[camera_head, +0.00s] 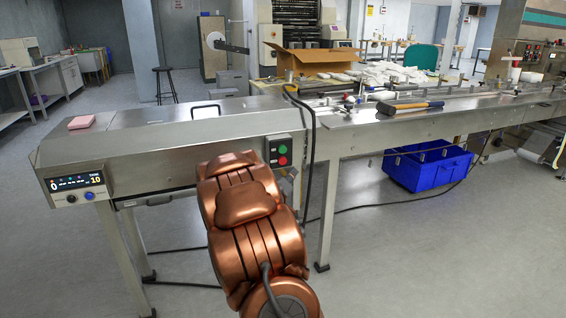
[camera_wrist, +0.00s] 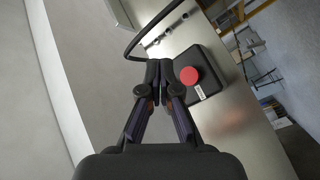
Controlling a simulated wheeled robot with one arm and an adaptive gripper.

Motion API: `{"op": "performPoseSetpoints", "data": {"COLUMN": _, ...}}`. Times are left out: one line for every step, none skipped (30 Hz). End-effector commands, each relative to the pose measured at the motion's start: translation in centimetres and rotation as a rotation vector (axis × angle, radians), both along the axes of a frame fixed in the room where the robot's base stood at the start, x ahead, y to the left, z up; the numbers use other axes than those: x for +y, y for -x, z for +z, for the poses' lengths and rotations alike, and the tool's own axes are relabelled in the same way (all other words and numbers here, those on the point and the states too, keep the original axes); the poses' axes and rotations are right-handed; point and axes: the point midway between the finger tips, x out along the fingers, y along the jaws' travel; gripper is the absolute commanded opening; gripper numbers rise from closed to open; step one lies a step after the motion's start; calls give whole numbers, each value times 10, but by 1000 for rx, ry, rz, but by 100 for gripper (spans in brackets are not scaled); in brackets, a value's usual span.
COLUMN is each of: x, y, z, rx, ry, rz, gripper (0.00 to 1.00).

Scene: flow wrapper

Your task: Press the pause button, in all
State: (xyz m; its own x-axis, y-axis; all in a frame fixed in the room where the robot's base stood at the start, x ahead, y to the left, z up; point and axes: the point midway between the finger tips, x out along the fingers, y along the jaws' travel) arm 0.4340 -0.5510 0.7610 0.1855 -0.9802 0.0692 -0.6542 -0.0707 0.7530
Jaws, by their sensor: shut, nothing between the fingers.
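A black control box (camera_head: 278,163) with a green button (camera_head: 282,149) above a red button (camera_head: 283,160) is fixed to the side of the steel conveyor. In the wrist view the red button (camera_wrist: 188,76) shows on the box (camera_wrist: 212,66), beside a small white label I cannot read. The green button does not show there. My gripper (camera_wrist: 159,70) is shut and empty, its fingertips just left of the red button in the picture. I cannot tell whether they touch the box. In the head view my copper arm hides most of the gripper.
A display panel (camera_head: 76,183) with small knobs sits on the conveyor's left end. A black cable (camera_head: 312,140) hangs just right of the control box. A hammer (camera_head: 410,107) and loose parts lie on the line at right. A blue crate (camera_head: 428,170) stands underneath.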

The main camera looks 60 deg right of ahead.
Motion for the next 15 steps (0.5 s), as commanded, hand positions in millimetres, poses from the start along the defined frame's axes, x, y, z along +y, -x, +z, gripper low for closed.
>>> {"op": "performPoseSetpoints", "data": {"x": -4, "y": -6, "z": 1, "rx": -2, "ry": 2, "rz": 0, "gripper": 0}}
{"op": "performPoseSetpoints", "data": {"x": -6, "y": -9, "z": 2, "rx": -3, "ry": 3, "rz": 0, "gripper": 0}}
{"op": "performPoseSetpoints", "data": {"x": -9, "y": -13, "z": 2, "rx": -3, "ry": 5, "rz": 0, "gripper": 0}}
{"op": "performPoseSetpoints", "data": {"x": -10, "y": -16, "z": 2, "rx": -3, "ry": 4, "rz": 0, "gripper": 0}}
{"op": "performPoseSetpoints", "data": {"x": -12, "y": -18, "z": 2, "rx": -3, "ry": 4, "rz": 0, "gripper": 0}}
{"op": "performPoseSetpoints", "data": {"x": -15, "y": -23, "z": 2, "rx": -3, "ry": 3, "rz": 1, "gripper": 0}}
{"op": "performPoseSetpoints", "data": {"x": -16, "y": -25, "z": 4, "rx": -1, "ry": 2, "rz": 1, "gripper": 0}}
{"op": "performPoseSetpoints", "data": {"x": -17, "y": -27, "z": 5, "rx": -1, "ry": 2, "rz": 1, "gripper": 0}}
{"op": "performPoseSetpoints", "data": {"x": -19, "y": -30, "z": 5, "rx": 0, "ry": 1, "rz": 2, "gripper": 0}}
{"op": "performPoseSetpoints", "data": {"x": -21, "y": -32, "z": 5, "rx": 0, "ry": 1, "rz": 2, "gripper": 0}}
{"op": "performPoseSetpoints", "data": {"x": -22, "y": -34, "z": 5, "rx": -1, "ry": 2, "rz": 1, "gripper": 0}}
{"op": "performPoseSetpoints", "data": {"x": -23, "y": -36, "z": 4, "rx": -1, "ry": 2, "rz": 1, "gripper": 0}}
{"op": "performPoseSetpoints", "data": {"x": -24, "y": -37, "z": 4, "rx": -1, "ry": 2, "rz": 1, "gripper": 0}}
{"op": "performPoseSetpoints", "data": {"x": -25, "y": -38, "z": 4, "rx": -1, "ry": 2, "rz": 1, "gripper": 0}}
{"op": "performPoseSetpoints", "data": {"x": -26, "y": -40, "z": 4, "rx": -1, "ry": 2, "rz": 1, "gripper": 0}}
